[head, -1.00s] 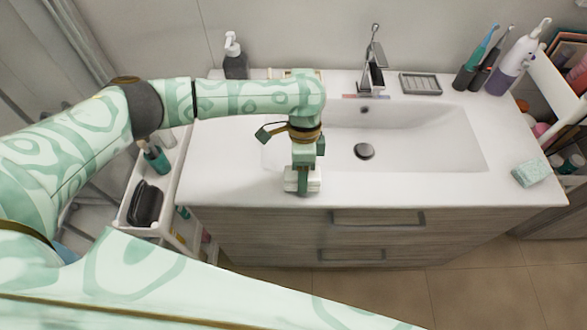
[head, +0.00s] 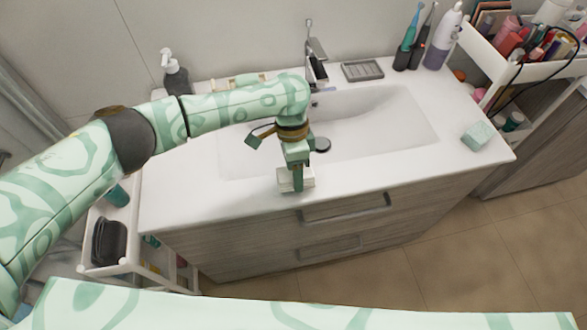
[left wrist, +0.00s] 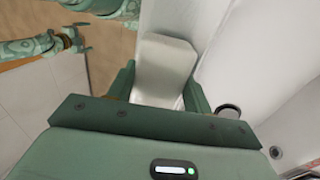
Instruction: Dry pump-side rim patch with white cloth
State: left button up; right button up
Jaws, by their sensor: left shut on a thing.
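The white cloth (head: 308,181) is a small pale block at the sink counter's front rim (head: 240,203), left of centre. My left gripper (head: 297,182) is shut on it, pointing down. In the left wrist view the white cloth (left wrist: 165,68) sits between the two green fingers. The dark pump bottle (head: 177,77) with a white pump head stands at the counter's back left, well away from the cloth. I cannot make out a wet patch on the rim. My right gripper (left wrist: 80,38) shows small at the upper left of the left wrist view, apart from the counter, its fingers spread and empty.
The faucet (head: 315,65), a grey soap tray (head: 362,71) and toothbrushes (head: 411,45) stand along the back. A mint sponge-like block (head: 477,136) sits at the right. A white cart (head: 110,270) stands at the left.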

pick_arm(q)
jog(key=shift+f, duration=0.4)
dwell(0.5)
